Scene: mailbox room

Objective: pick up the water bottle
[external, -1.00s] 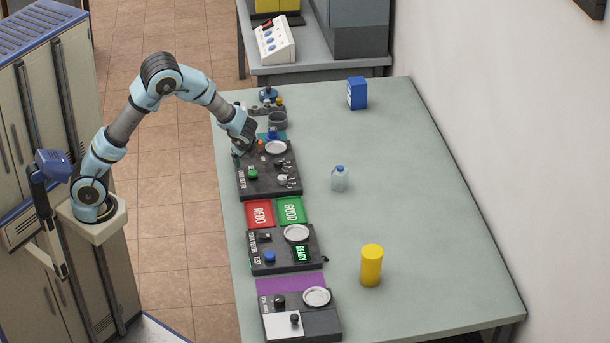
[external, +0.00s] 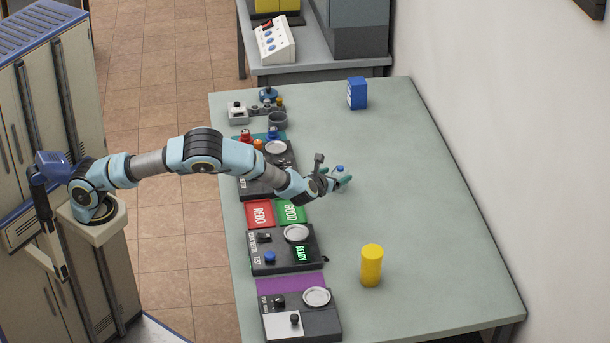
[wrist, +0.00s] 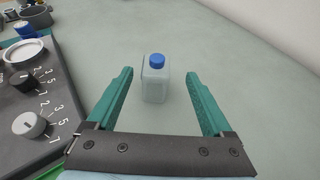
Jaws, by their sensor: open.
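The water bottle (wrist: 155,84) is small, clear and square-sided with a blue cap, and stands upright on the table. In the external view the bottle (external: 340,170) is partly hidden by my gripper (external: 344,182). In the wrist view my gripper (wrist: 158,82) is open. Its two green fingers reach forward on either side of the bottle, with a gap on both sides. I see no contact between the fingers and the bottle.
A dark control panel with knobs (wrist: 30,95) lies close on the left. A yellow cylinder (external: 371,266) and a blue box (external: 357,93) stand farther off on the table (external: 430,200). The table right of the bottle is clear.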

